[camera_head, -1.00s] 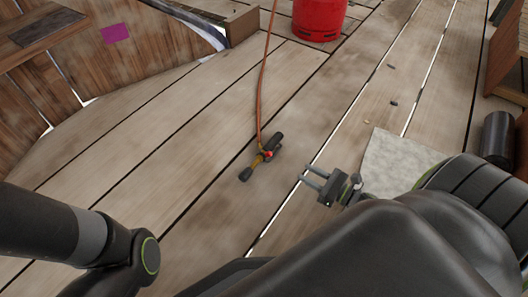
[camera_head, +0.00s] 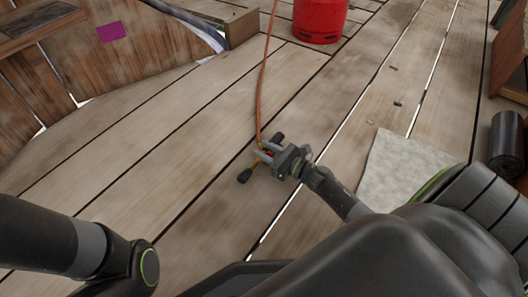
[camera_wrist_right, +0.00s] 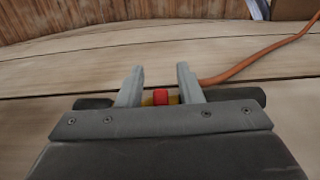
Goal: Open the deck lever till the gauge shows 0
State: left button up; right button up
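The torch-like tool (camera_head: 245,175) lies on the deck planks, with a black handle, a yellow brass body and a small red part. That red part, likely the lever, shows in the right wrist view (camera_wrist_right: 161,97) between the fingers. My right gripper (camera_head: 263,153) is open over the tool's middle, one finger on each side of the red part. I cannot tell whether the fingers touch it. The gripper hides much of the tool in the head view. My left arm (camera_head: 60,240) shows at the lower left, but its gripper is out of view. No gauge can be made out.
An orange hose (camera_head: 264,80) runs from the tool towards a red gas cylinder (camera_head: 319,18) at the back. A pale mat (camera_head: 395,170) and a dark roll (camera_head: 506,140) lie to the right. A curved wooden wall (camera_head: 110,60) stands at the left. The planks around the tool are clear.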

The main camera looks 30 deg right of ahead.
jog(key=shift+w+a, duration=0.15)
jog(key=shift+w, duration=0.2)
